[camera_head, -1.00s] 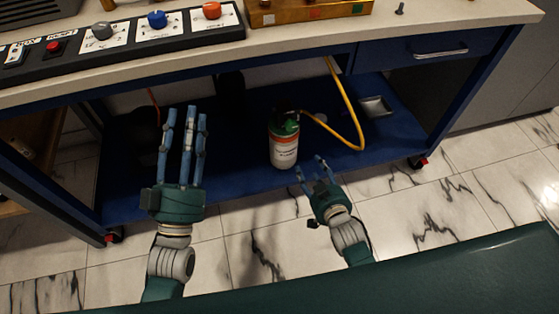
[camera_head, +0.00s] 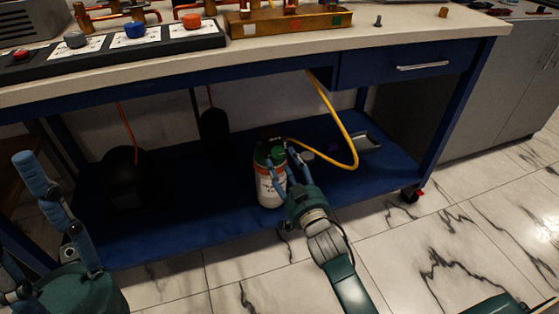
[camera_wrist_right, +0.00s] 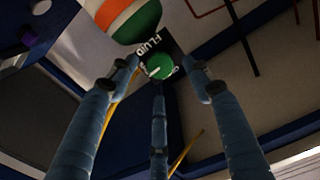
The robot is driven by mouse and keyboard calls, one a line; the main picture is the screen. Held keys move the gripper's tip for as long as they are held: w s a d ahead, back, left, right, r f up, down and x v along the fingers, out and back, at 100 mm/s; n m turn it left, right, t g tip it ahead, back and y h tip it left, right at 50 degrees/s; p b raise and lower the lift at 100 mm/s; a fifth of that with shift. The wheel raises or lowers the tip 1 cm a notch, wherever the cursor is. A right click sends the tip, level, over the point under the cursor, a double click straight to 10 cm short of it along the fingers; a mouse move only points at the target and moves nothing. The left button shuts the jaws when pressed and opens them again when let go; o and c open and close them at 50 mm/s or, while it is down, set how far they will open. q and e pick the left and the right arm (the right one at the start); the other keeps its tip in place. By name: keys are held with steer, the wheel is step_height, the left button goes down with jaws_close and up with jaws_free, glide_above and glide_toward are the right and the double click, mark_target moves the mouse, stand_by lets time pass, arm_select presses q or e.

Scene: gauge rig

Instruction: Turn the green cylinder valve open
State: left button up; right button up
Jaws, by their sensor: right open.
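The small gas cylinder (camera_head: 268,190) stands on the blue lower shelf, with a green top, an orange band and a white label. My left gripper (camera_head: 40,225) is at the lower left, empty, fingers apart, away from the cylinder.
A yellow hose (camera_head: 345,125) runs from the cylinder's top to the bench. The worktop (camera_head: 300,50) overhangs the shelf (camera_head: 200,225). A metal tray (camera_head: 368,142) lies right of the cylinder, and dark containers (camera_head: 125,178) stand left. The marble floor in front is clear.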

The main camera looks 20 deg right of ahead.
mark_target(279, 155)
steer(key=shift+w+a+b, duration=0.1)
steer(key=shift+w+b, duration=0.4)
steer(key=shift+w, duration=1.6)
steer(key=c, duration=1.2)
